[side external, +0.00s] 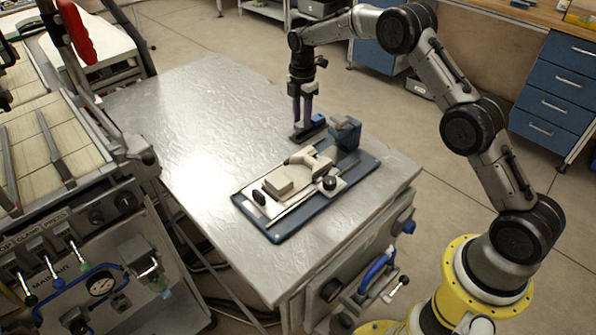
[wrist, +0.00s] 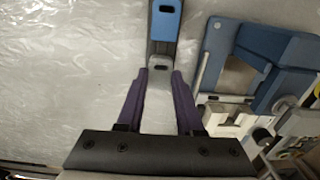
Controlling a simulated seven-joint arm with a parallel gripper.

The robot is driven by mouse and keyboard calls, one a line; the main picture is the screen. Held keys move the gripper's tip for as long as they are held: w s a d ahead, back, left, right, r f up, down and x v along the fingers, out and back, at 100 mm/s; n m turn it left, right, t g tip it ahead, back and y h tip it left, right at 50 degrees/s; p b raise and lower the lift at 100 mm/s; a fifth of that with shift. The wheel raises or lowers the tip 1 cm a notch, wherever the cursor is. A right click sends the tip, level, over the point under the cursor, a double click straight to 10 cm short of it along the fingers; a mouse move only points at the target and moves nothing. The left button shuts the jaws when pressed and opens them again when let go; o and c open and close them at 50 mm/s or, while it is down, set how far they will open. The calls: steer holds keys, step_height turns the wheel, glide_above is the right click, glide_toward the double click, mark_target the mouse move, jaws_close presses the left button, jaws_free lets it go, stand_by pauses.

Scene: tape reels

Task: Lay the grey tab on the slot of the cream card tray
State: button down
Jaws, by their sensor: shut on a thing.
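My gripper (side external: 302,127) points down with purple fingers, low over a small dark holder (side external: 297,138) behind the blue-based fixture. I cannot tell if the tab is clear of the holder. A cream part (side external: 313,160), likely the cream card tray, sits on the fixture; its slot cannot be made out.
The blue base plate (side external: 285,232) carries a cream block (side external: 281,187), a dark knob (side external: 329,183) and a tall blue block (side external: 346,133). The metal table (side external: 190,125) is clear left of the fixture. A machine with racks (side external: 50,150) stands at the left.

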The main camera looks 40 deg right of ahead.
steer(key=shift+r, duration=2.55)
steer(key=shift+s+r, duration=0.1)
steer(key=shift+r, duration=0.1)
steer(key=s+a+r, duration=0.2)
steer(key=s+r, duration=0.1)
steer(key=s, duration=0.6)
steer(key=s+a+r, duration=0.2)
steer(key=s+r, duration=0.2)
steer(key=s, duration=0.4)
steer(key=s+a+r, duration=0.2)
steer(key=s+r, duration=0.1)
steer(key=s, duration=0.6)
glide_toward(320, 160)
steer(key=shift+f, duration=1.55)
